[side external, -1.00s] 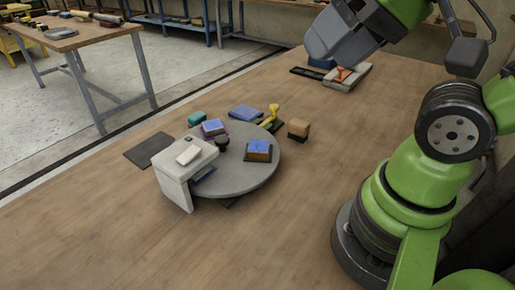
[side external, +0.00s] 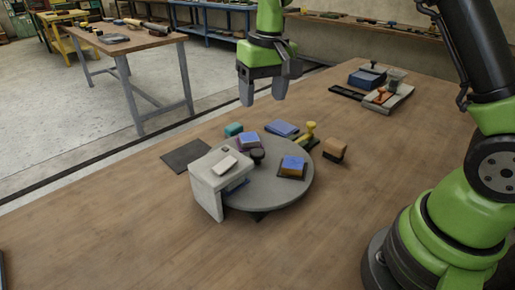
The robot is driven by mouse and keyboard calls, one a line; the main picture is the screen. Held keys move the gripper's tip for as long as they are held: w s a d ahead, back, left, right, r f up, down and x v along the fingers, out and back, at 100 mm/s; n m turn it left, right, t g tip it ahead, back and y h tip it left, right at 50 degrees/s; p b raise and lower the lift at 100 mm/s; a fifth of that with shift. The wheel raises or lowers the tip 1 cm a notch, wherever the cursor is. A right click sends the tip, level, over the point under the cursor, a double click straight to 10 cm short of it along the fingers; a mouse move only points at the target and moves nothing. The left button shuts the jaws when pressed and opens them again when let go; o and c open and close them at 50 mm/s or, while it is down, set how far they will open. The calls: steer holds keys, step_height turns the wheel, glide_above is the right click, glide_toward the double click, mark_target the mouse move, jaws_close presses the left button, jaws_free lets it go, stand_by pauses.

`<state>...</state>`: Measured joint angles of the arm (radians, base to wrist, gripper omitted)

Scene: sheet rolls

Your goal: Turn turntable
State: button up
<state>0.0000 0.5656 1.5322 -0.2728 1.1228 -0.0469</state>
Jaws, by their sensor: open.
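The turntable (side external: 268,196) is a round grey disc on the wooden bench, with a dark knob (side external: 257,155) near its middle. A blue-topped block on a dark base (side external: 292,167) sits on its right part. A blue-topped purplish block (side external: 248,142) sits at its back left. A pale grey cover (side external: 207,188) stands over its left edge, with a cream block (side external: 226,164) on top. A blue item under the cover is partly hidden. My gripper (side external: 264,99) is open and empty, pointing down, above and apart from the turntable's back side.
Around the disc lie a teal block (side external: 233,129), a blue pad (side external: 282,128), a yellow-handled tool (side external: 308,134), a tan block (side external: 334,150) and a dark mat (side external: 187,155). A grey tray (side external: 388,99) stands at the back right. The bench front is clear.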

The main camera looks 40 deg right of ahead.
steer(key=g, duration=0.1)
glide_above(257, 152)
step_height(257, 152, down, 5)
step_height(257, 152, down, 10)
steer(key=shift+d+r, duration=0.1)
jaws_close()
stand_by(0.3)
